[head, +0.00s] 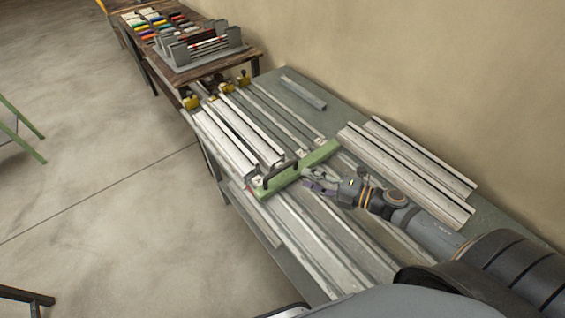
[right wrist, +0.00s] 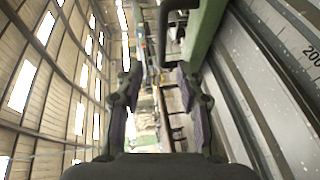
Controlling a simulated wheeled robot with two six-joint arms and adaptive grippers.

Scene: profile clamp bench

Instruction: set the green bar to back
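The green bar (head: 322,153) lies crosswise over the silver profiles on the bench, with a black handle (head: 279,172) near its left end. It also shows at the top of the right wrist view (right wrist: 207,28), with its black handle (right wrist: 166,22) beside it. My right gripper (head: 306,180) is just to the near side of the bar. In the right wrist view its two fingers (right wrist: 157,95) are spread apart with nothing between them; the bar is beyond the right finger. I cannot tell whether that finger touches the bar. My left gripper is not in view.
Long silver profiles (head: 228,137) run along the bench, with yellow-topped clamps (head: 192,102) at their far ends. Two loose profiles (head: 410,165) lie at the right by the wall. A grey strip (head: 303,93) lies at the back. A side table (head: 240,57) holds racks and coloured pieces.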

